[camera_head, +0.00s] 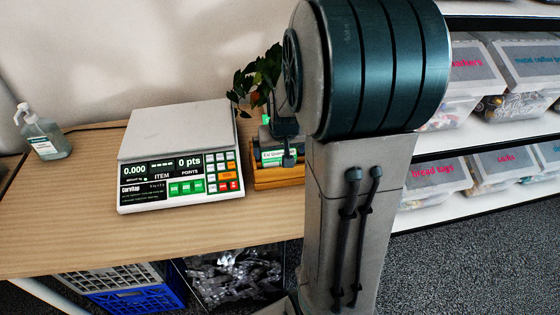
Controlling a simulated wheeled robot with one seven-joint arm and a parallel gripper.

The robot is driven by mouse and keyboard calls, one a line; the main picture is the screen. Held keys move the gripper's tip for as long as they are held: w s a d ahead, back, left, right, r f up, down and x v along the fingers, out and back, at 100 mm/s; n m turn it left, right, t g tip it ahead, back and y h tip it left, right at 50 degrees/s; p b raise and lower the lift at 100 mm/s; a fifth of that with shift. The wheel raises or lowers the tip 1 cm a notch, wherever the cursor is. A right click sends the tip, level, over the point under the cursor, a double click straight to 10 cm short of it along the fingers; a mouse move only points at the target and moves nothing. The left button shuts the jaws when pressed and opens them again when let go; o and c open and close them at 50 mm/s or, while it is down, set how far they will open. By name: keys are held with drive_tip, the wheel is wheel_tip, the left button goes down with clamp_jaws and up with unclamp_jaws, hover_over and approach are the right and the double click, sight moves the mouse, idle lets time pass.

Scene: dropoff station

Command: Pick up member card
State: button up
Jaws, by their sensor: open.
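A small white and green card (271,156), with print too small to read fully, stands in a wooden holder (278,180) on the table, right of the scale. I cannot tell for sure that it is the member card. My gripper (287,148) shows in part as a dark grey piece pointing down, just in front of the holder and close to the card's right end. It is open, and nothing shows between its fingers. My arm hides the rest of it and the right side of the holder. I cannot tell whether it touches the card.
A white scale (178,135) stands on the wooden table (60,215). A sanitizer bottle (42,135) is at the left, a plant (258,75) behind the holder. A blue crate (130,295) and a clear bin (235,280) are below. Shelves with labelled boxes (435,180) stand at right.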

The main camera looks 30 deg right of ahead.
sight(278, 153)
drive_tip(key=x, duration=0.4)
drive_tip(key=shift+w+d+f, duration=0.1)
drive_tip(key=shift+f, duration=0.1)
drive_tip(key=c, duration=0.7)
drive_tip(key=shift+r, duration=0.1)
drive_tip(key=shift+r, duration=0.55)
drive_tip(key=r, duration=0.3)
drive_tip(key=shift+s+d+r, duration=0.15)
drive_tip(key=shift+s+r, duration=0.15)
drive_tip(key=s+d+r, duration=0.1)
drive_tip(key=s+r, duration=0.1)
drive_tip(key=s, duration=0.1)
drive_tip(key=s+d+r, duration=0.1)
drive_tip(key=s+r, duration=0.1)
drive_tip(key=s, duration=0.2)
drive_tip(key=s+d+r, duration=0.1)
drive_tip(key=s+r, duration=0.1)
drive_tip(key=s, duration=0.1)
drive_tip(key=shift+s+d+r, duration=0.1)
drive_tip(key=shift+s+r, duration=0.1)
drive_tip(key=shift+s, duration=0.1)
